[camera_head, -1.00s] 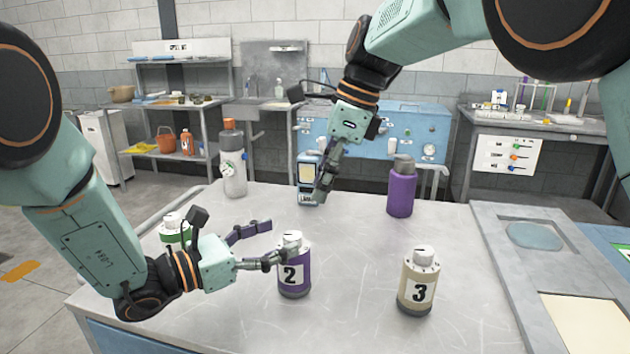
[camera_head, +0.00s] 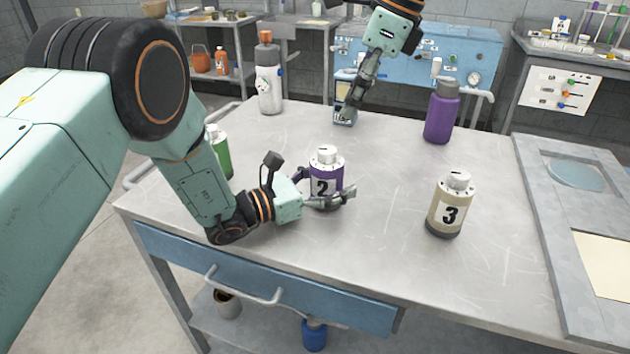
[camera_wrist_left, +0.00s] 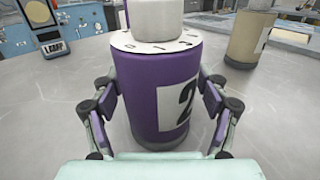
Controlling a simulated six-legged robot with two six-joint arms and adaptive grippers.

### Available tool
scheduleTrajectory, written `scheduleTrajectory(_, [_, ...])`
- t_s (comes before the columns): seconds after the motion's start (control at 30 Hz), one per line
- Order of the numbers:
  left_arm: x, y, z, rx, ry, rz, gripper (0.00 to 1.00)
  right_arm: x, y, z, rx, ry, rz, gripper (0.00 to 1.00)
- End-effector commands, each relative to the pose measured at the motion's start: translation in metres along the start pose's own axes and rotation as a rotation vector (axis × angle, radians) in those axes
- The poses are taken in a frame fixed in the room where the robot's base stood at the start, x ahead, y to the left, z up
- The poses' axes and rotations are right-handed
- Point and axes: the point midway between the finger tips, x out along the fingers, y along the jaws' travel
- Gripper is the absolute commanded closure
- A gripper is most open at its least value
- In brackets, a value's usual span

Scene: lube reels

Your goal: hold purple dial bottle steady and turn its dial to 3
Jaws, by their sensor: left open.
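The purple dial bottle (camera_head: 325,176) stands upright on the table, with a white dial top (camera_head: 326,156) and a label reading 2. Part of its body is hidden behind a finger in the head view. My left gripper (camera_head: 328,188) is open, with one finger on each side of the bottle. In the left wrist view the bottle (camera_wrist_left: 150,100) fills the space between the fingers, and small gaps seem to show at its sides. The dial's marks show there but its setting is unclear. My right gripper (camera_head: 352,98) hangs farther back over the table; its jaw state is unclear.
A green bottle (camera_head: 220,152) is partly behind my left arm. A plain purple bottle (camera_head: 441,112), a white-grey bottle (camera_head: 268,80) and a small blue device (camera_head: 343,117) stand farther back. The table's (camera_head: 385,250) front is clear.

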Motion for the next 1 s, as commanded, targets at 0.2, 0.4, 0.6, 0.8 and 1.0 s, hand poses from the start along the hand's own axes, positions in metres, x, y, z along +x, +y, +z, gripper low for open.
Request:
scheduleTrajectory(0.2, [0.021, 0.000, 0.000, 0.000, 0.000, 0.001, 0.25, 0.000, 0.000, 0.000, 0.000, 0.000, 0.000, 0.62])
scheduleTrajectory(0.4, [0.025, 0.000, 0.000, 0.000, 0.000, 0.002, 0.25, 0.000, 0.000, 0.000, 0.000, 0.000, 0.000, 0.62])
scheduleTrajectory(0.6, [0.024, 0.000, 0.000, -0.001, 0.000, 0.001, 0.29, 0.000, 0.000, 0.000, 0.000, 0.000, 0.000, 0.62])
scheduleTrajectory(0.8, [0.024, 0.001, 0.000, -0.001, 0.000, 0.001, 0.45, 0.000, 0.000, 0.000, 0.000, 0.000, 0.000, 0.62])
scheduleTrajectory(1.0, [0.024, 0.001, 0.000, 0.000, 0.000, 0.001, 0.62, 0.000, 0.000, 0.000, 0.000, 0.000, 0.000, 0.62])
